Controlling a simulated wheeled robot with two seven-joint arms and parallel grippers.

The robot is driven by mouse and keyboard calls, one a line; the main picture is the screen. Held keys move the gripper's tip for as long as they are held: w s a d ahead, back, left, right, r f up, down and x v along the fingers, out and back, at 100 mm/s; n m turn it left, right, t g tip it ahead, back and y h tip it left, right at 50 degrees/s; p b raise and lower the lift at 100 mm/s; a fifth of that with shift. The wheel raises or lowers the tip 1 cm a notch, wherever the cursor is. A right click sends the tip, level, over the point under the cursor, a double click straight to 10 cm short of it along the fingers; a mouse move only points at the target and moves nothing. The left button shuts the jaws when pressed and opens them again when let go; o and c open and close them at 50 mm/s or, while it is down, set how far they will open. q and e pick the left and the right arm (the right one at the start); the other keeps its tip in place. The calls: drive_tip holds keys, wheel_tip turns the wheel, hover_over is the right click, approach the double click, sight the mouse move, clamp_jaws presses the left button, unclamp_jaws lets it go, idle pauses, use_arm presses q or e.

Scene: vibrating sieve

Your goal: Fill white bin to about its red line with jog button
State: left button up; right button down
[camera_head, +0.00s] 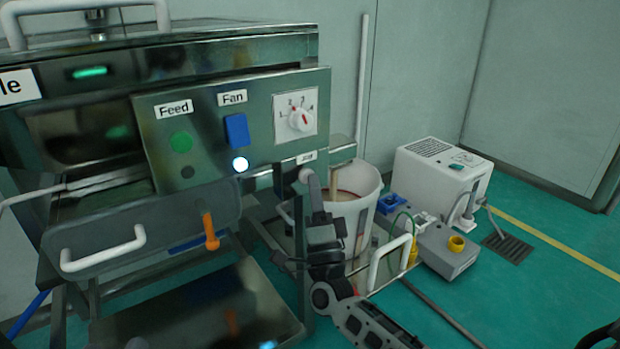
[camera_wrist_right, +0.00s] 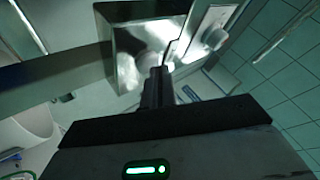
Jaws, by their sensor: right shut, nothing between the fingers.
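The white bin (camera_head: 367,205) stands on the floor under the machine's right end, partly hidden by my right arm. A reddish line shows inside near its rim; the fill level is hard to tell. A pale vertical strip shows at the bin's mouth, but I cannot tell whether it is falling material. The "Jog" label (camera_head: 306,158) is on the machine, with a pale round button (camera_head: 304,174) below it. My right gripper (camera_head: 314,186) is shut and empty, its tips at or very near the button. In the wrist view the shut fingertips (camera_wrist_right: 157,74) point at a pale, blurred surface. My left gripper is out of view.
The panel carries a green Feed button (camera_head: 181,142), blue Fan switch (camera_head: 237,131) and white dial (camera_head: 299,119). An orange lever (camera_head: 210,233) hangs below. A white box unit (camera_head: 440,180) and grey box (camera_head: 447,252) stand right of the bin.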

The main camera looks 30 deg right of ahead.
idle(0.4)
drive_tip(key=shift+s+d+h+p, duration=0.1)
drive_tip(key=shift+s+h+p, duration=0.3)
drive_tip(key=shift+s, duration=0.4)
drive_tip(key=shift+y, duration=0.4)
drive_tip(key=shift+h, duration=0.3)
drive_tip(key=s+p, duration=0.2)
drive_tip(key=s, duration=0.3)
drive_tip(key=shift+d, duration=0.2)
idle(1.0)
